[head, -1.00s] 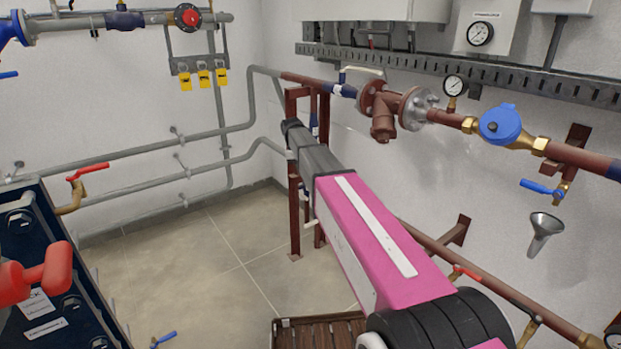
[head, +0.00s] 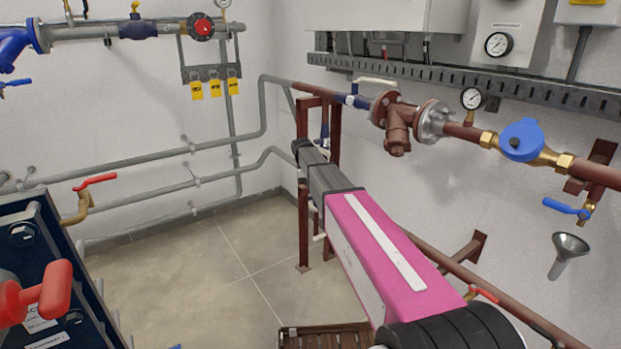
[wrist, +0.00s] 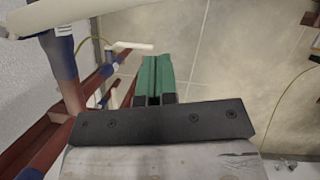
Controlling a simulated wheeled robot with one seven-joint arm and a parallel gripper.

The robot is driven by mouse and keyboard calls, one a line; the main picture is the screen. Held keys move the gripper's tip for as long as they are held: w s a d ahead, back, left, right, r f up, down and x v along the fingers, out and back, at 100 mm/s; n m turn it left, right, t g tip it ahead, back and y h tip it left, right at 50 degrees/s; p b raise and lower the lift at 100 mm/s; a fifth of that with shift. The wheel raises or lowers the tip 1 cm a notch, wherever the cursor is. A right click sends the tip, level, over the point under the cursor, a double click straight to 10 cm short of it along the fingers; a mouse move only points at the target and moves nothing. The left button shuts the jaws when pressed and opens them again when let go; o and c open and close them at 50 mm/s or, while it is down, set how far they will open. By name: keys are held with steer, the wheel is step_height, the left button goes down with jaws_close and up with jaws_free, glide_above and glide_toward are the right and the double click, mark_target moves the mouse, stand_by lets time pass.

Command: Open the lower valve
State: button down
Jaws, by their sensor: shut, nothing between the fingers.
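My gripper (wrist: 153,80) shows in the wrist view as two green fingers side by side, shut and empty. In the head view my pink arm reaches away to the brown pipe stand, and the fingers are hidden behind its dark end. A white-handled valve (head: 375,81) sits on the upper pipe. A lower white handle (head: 320,237) pokes out left of my arm, near the stand. In the wrist view, white handles lie left of the fingers: one at mid-height (wrist: 130,46) and one below it (wrist: 112,97). The fingers appear apart from both. I cannot tell which is the lower valve.
The brown stand (head: 304,222) and the red-brown upper pipe (head: 462,131) are close to my arm. A dark blue unit (head: 75,285) and a red handle (head: 40,295) are at left. A slatted wooden thing (head: 325,337) lies below. The tiled floor (head: 230,260) is clear.

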steer(key=shift+s+d, duration=1.4)
steer(key=s+d+n+t+h, duration=0.1)
steer(key=s+d+n+t, duration=0.2)
steer(key=s+d+n, duration=0.6)
steer(key=w+d+n+t, duration=0.1)
steer(key=d+n, duration=0.3)
steer(key=d, duration=0.8)
steer(key=shift+w+d+n+t, duration=0.3)
steer(key=shift+w+t, duration=0.1)
steer(key=shift+w, duration=0.35)
